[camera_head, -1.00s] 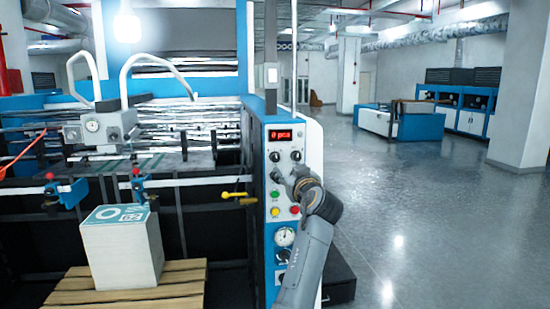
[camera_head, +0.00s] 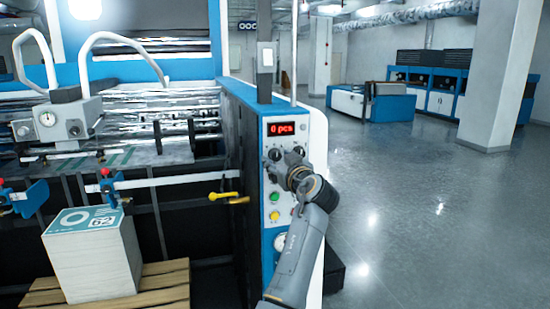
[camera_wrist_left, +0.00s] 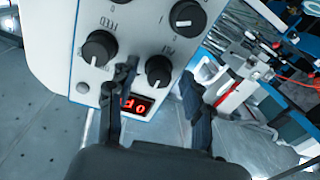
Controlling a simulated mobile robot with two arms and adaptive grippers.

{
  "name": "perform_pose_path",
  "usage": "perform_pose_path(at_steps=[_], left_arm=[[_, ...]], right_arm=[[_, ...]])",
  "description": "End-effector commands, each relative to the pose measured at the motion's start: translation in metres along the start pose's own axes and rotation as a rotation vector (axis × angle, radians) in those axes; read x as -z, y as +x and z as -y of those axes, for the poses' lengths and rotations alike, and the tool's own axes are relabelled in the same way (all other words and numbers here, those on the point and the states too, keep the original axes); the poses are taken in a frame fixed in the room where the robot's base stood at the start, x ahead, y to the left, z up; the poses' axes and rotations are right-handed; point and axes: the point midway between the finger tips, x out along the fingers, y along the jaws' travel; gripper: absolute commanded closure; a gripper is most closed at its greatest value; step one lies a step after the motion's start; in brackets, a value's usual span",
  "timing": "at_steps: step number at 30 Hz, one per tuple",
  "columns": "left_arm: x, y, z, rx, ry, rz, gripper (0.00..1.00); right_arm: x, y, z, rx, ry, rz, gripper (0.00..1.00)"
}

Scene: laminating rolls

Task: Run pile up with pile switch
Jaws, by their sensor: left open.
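A black knob, apparently labelled PILE (camera_wrist_left: 159,70), shows in the left wrist view, beside the FEED knob (camera_wrist_left: 98,48). My left gripper (camera_head: 281,165) is at the panel just below the display. In the left wrist view its fingers (camera_wrist_left: 158,80) are apart, one on each side of the pile knob; contact cannot be told. The paper pile (camera_head: 93,255) sits on a wooden pallet (camera_head: 160,285) at the lower left. My right gripper is not in view.
Green (camera_head: 274,197) and yellow (camera_head: 274,216) buttons sit below the knobs. A yellow lever (camera_head: 225,197) sticks out left of the panel. Open floor (camera_head: 420,210) lies to the right, with another blue machine (camera_head: 375,105) and a white column (camera_head: 500,80) behind.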

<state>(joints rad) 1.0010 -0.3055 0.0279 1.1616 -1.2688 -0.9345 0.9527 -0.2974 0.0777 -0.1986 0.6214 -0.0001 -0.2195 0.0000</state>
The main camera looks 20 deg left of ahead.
Motion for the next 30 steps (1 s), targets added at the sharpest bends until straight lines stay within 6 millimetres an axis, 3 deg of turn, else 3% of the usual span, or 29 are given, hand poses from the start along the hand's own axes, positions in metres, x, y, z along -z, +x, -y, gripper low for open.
perform_pose_path(at_steps=[4,5,12,22,30], left_arm=[[0.000,0.000,0.000,0.000,0.000,0.000,0.50],[0.000,0.000,0.000,0.000,0.000,0.000,0.54],[0.000,0.000,0.000,-0.001,0.001,0.000,1.00],[0.000,0.000,0.000,-0.001,0.035,-0.003,1.00],[-0.001,0.001,0.001,-0.002,0.191,-0.014,1.00]], right_arm=[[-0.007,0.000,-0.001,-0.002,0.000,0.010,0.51],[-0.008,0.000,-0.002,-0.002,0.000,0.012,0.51],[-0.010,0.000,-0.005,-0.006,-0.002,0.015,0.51],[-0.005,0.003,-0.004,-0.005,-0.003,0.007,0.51],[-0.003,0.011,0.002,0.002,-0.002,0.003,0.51]])
